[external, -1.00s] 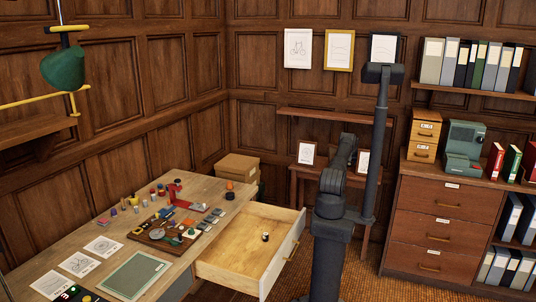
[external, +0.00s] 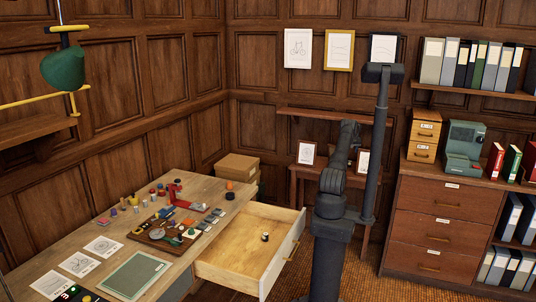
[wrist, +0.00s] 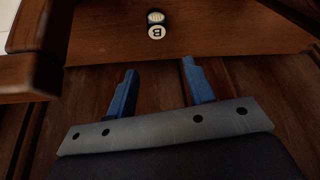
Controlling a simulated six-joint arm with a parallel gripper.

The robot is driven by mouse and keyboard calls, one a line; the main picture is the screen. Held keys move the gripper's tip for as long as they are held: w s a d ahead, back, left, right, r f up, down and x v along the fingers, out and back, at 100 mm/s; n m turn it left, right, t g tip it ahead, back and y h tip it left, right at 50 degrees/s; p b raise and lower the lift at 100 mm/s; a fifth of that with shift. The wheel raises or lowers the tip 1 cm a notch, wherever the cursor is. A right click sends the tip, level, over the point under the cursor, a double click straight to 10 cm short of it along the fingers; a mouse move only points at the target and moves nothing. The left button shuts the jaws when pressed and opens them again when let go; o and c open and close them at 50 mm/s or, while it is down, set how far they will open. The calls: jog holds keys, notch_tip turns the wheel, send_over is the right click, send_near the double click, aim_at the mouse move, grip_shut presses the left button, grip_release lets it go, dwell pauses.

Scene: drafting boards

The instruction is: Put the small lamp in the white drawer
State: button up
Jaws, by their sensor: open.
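The white drawer (external: 233,257) is pulled open from the desk, with a pale wooden inside. A small dark and light cylindrical object (external: 265,237) stands in it; I cannot tell what it is. No thing is clearly the small lamp; a large green lamp (external: 63,69) hangs at the upper left. My gripper (wrist: 158,84) shows two blue fingers spread apart with nothing between them. Beyond them, a small object with a round white face marked like a B (wrist: 156,31) is on dark wood. In the external view my arm hides the gripper.
The desk (external: 55,240) holds several small items, a red stand (external: 173,193) and a green mat (external: 134,276). A wooden side table (external: 296,176) with framed pictures stands behind my arm. A drawer cabinet (external: 437,215) stands at right.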

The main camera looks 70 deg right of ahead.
jog(key=shift+o, duration=0.5)
jog(key=shift+r, duration=0.6)
jog(key=shift+s+a+f+x, duration=0.15)
jog(key=shift+a+x, duration=0.25)
jog(key=shift+x, duration=1.5)
jog(key=shift+s+a+f+x, duration=0.15)
jog(key=shift+a+x, duration=0.25)
jog(key=shift+x, duration=1.5)
jog(key=shift+s+a+f+x, duration=0.1)
jog(key=shift+a+f+x, duration=0.25)
jog(key=shift+x, duration=1.55)
jog(key=shift+a+r, duration=0.1)
grip_shut()
jog(key=shift+r, duration=0.1)
